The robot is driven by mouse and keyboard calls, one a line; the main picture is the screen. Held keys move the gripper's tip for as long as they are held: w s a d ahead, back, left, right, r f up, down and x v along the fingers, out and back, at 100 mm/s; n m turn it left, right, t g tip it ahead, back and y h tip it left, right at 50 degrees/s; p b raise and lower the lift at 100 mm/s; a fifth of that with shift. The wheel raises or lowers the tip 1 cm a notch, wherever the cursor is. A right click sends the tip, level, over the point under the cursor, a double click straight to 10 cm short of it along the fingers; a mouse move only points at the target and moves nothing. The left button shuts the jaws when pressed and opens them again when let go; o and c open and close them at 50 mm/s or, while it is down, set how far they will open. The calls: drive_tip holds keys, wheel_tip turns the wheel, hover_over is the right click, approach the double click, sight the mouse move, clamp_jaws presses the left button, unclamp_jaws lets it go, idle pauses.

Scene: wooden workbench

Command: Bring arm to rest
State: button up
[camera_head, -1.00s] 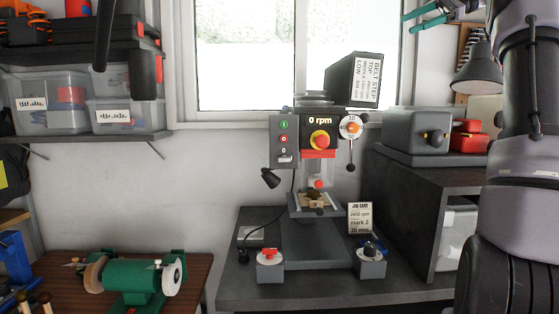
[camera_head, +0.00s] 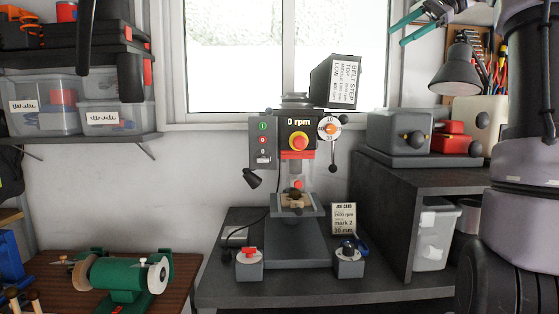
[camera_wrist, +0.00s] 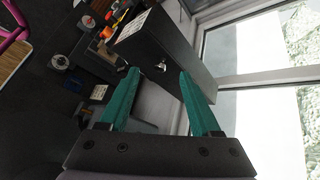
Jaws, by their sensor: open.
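My gripper (camera_wrist: 158,85) shows in the wrist view with two teal fingers spread apart and nothing between them. Behind the fingers in that view is the dark belt step box (camera_wrist: 165,50). In the head view my gripper's teal fingers (camera_head: 415,24) show at the top right, partly cut by the top edge, well above the bench. My arm fills the right edge of the head view.
A drill press (camera_head: 296,150) reading 0 rpm stands on the dark bench (camera_head: 225,285). A lamp (camera_head: 456,72), a grey box (camera_head: 398,133) and a red box (camera_head: 453,138) stand at right. A green grinder (camera_head: 122,275) is at lower left. Storage bins (camera_head: 50,108) sit on a shelf.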

drive_tip(key=s+a+f+n+h, duration=0.2)
drive_tip(key=s+a+f+h, duration=0.2)
drive_tip(key=s+a+f, duration=0.5)
drive_tip(key=s+f+n+t+h, duration=0.3)
drive_tip(key=s+f+n+h, duration=0.1)
drive_tip(key=s+f, duration=1.1)
wheel_tip(320, 180, down, 4)
drive_tip(key=shift+s+a+f+n+t+h, duration=0.2)
drive_tip(key=shift+n+t+h, duration=0.1)
drive_tip(key=shift+h, duration=0.2)
